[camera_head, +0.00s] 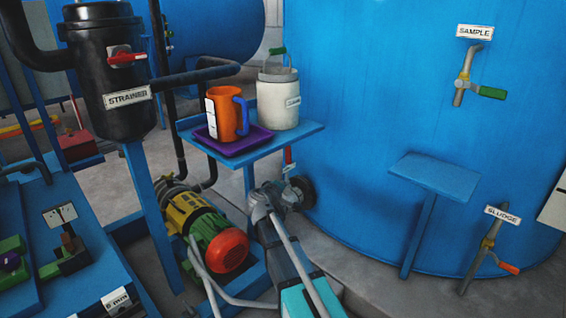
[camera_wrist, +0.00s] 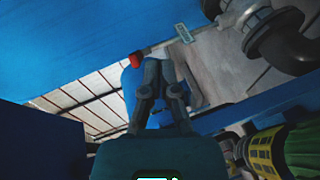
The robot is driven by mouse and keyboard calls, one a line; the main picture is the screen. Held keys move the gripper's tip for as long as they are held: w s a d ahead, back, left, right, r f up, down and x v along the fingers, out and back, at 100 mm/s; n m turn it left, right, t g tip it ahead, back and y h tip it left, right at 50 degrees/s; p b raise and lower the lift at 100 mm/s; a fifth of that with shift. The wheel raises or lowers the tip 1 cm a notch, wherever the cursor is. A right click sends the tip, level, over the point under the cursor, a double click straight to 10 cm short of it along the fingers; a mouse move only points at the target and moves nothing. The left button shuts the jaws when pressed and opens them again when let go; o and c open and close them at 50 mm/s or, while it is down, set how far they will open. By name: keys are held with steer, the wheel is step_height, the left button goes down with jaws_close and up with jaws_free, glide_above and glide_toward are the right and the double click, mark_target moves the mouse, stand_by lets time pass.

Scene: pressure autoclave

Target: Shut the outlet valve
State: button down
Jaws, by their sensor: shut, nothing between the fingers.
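No label that I can read says outlet. A red valve handle (camera_head: 288,155) shows beside the large blue tank, just right of the small blue table. A small tag, too small to read, hangs near it. In the wrist view a red handle end (camera_wrist: 137,58) shows just beyond my fingertips, left of a tag (camera_wrist: 182,33) and a grey flanged pipe (camera_wrist: 262,25). My gripper (camera_wrist: 157,66) is shut and empty, close to that red end; contact cannot be told. In the head view my gripper (camera_head: 264,196) is low, below the table and beside the pipe flange.
The small blue table (camera_head: 306,130) holds an orange mug (camera_head: 226,118) on a purple tray (camera_head: 240,147) and a white canister (camera_head: 278,103). A green-and-yellow pump (camera_head: 205,228) stands left of my arm. SAMPLE (camera_head: 492,92) and SLUDGE (camera_head: 509,268) valves are at right.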

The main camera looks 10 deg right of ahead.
mark_target(288, 153)
steer(key=w+a+r+n+t+y+b, duration=0.1)
steer(key=w+a+r+n+t, duration=0.2)
steer(key=w+a+n+t, duration=0.1)
steer(key=w+a+n, duration=0.1)
steer(key=w+a, duration=0.1)
steer(key=a, duration=0.1)
steer(key=shift+y, duration=0.4)
steer(key=w+d, duration=0.7)
steer(key=w, duration=0.1)
steer(key=shift+w+d, duration=0.25)
steer(key=shift+d, duration=0.1)
steer(key=shift+f, duration=0.1)
